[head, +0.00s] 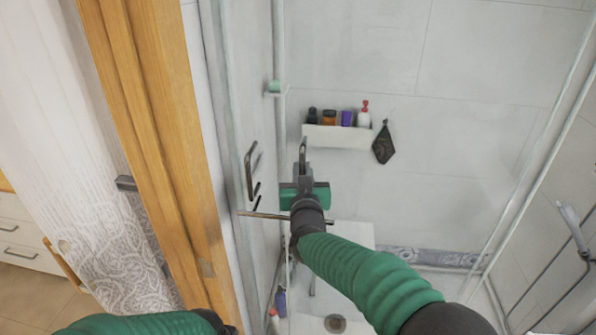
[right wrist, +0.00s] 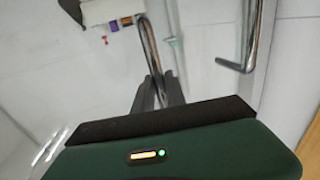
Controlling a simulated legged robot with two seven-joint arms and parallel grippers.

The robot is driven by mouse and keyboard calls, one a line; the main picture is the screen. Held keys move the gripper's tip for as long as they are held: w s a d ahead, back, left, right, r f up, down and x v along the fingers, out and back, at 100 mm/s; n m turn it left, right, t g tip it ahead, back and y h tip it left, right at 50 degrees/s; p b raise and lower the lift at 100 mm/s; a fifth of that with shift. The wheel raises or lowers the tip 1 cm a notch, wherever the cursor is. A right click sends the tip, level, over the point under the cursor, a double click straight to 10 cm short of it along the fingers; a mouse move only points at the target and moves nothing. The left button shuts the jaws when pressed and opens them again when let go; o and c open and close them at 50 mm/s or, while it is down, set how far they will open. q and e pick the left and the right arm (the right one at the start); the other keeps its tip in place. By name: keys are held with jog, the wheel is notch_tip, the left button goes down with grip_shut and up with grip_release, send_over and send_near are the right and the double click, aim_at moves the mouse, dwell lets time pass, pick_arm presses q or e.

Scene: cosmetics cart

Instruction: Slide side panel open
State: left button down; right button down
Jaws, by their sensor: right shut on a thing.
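The side panel is clear shower glass, with its pale edge (head: 278,130) upright left of centre in the head view. A bent metal handle (head: 303,152) rises from my right gripper (head: 303,172). In the right wrist view, the dark fingers (right wrist: 158,92) are closed around the lower part of this metal handle (right wrist: 149,48). A second bent metal handle (head: 249,172) is to the left in the head view; a handle also shows at upper right in the wrist view (right wrist: 250,45). Of my left arm only a green and black part shows at the bottom left; its fingers are not visible.
A wooden door frame (head: 160,130) and patterned curtain (head: 110,180) stand at left. A white shelf (head: 338,136) with several bottles and a dark hanging cloth (head: 383,146) are on the tiled back wall. A thin metal bar (head: 265,215) crosses near my right wrist.

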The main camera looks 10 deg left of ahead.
jog(key=shift+a, duration=0.3)
jog(key=c, duration=1.7)
grip_release()
jog(key=o, duration=0.3)
jog(key=shift+w+f, duration=0.1)
jog(key=shift+o, duration=0.2)
jog(key=shift+w+a, duration=0.1)
jog(key=shift+s, duration=0.45)
jog(key=b+v, duration=0.4)
jog(key=v, duration=1.2)
